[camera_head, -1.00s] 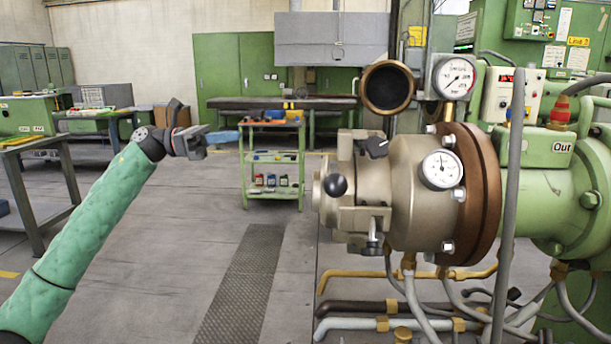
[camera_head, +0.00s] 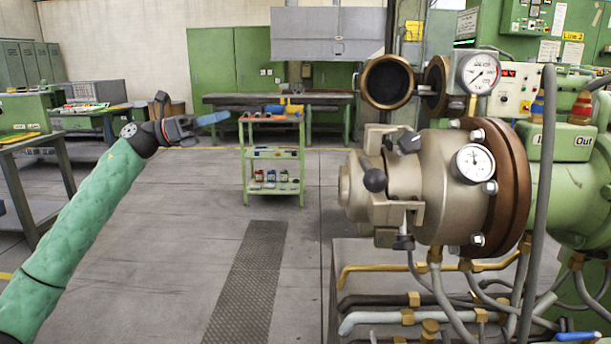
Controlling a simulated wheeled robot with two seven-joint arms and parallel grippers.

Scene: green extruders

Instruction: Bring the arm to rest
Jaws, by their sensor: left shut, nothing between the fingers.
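My left arm (camera_head: 85,215), in a green sleeve, comes in from the lower left and reaches up and to the right. My left gripper (camera_head: 188,126) is at its end, shut and empty, held in the air over the open floor. It is to the left of the green cart and well clear of the machine at the right. A blue piece (camera_head: 213,118) shows just past the fingertips; I cannot tell whether it touches them or lies behind. My right gripper is not in view.
A large machine with a metal extruder head (camera_head: 430,190), gauges and hoses fills the right side. A green cart (camera_head: 272,160) with several small items stands mid-room. Green workbenches (camera_head: 25,140) stand at the left. The floor between (camera_head: 160,220) is clear.

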